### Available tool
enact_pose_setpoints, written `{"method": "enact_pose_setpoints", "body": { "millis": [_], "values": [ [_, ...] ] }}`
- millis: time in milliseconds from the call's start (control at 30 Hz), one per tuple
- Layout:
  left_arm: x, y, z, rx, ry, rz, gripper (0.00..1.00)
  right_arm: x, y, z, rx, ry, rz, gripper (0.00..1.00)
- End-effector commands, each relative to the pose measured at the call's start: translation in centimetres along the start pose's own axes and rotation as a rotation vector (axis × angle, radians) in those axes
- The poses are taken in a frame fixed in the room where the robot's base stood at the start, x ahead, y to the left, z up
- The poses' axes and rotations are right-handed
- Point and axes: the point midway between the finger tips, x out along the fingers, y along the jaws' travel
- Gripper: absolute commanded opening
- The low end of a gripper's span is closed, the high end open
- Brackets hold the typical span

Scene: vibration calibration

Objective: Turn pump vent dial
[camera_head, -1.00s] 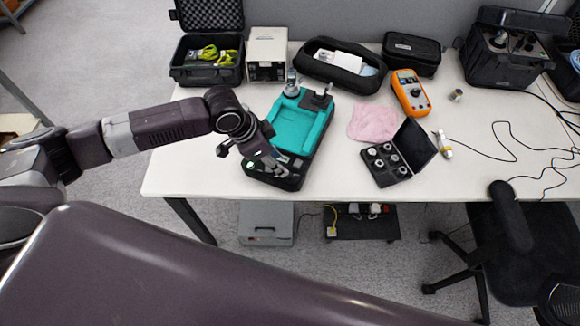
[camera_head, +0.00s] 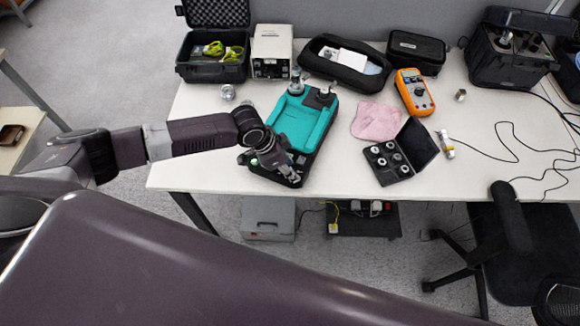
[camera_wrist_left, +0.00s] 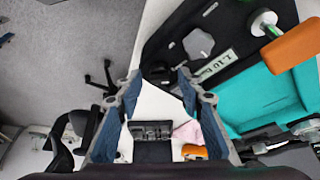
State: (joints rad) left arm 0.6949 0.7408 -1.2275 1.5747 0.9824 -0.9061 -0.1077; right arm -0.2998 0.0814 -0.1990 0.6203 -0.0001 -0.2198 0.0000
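The teal and black pump unit (camera_head: 308,122) lies on the table. Its black front panel also shows in the left wrist view (camera_wrist_left: 176,58), with a grey lobed dial (camera_wrist_left: 198,43) next to a white label. My left gripper (camera_head: 290,174) is over the front end of the unit and hides much of this panel in the head view. In the left wrist view my left gripper (camera_wrist_left: 160,88) has its two fingers apart, with nothing between them. The dial is above and right of the fingertips there, apart from them. My right gripper is not in view.
An orange handle (camera_wrist_left: 292,46) with a round white-and-green end is near the dial. On the table are a pink cloth (camera_head: 376,121), a case of small round parts (camera_head: 400,152), an orange multimeter (camera_head: 414,92) and a silver cylinder (camera_head: 228,91). The table's left front corner is clear.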

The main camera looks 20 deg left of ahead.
Motion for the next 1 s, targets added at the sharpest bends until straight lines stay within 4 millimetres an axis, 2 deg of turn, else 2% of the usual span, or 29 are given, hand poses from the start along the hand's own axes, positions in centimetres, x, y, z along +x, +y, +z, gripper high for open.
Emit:
{"method": "enact_pose_setpoints", "body": {
  "millis": [33,333,667,1000],
  "values": [
    [0.0,0.0,0.0,0.0,0.0,0.0,0.33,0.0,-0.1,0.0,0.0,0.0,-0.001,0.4],
    [0.0,0.0,0.0,0.0,0.0,0.0,0.0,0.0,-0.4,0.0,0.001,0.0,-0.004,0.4],
    [0.0,0.0,0.1,0.025,-0.001,0.011,0.0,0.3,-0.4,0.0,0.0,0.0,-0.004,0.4],
    [0.3,-0.2,0.1,0.215,0.001,0.09,0.0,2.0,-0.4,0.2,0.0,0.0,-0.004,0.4]
  ]
}}
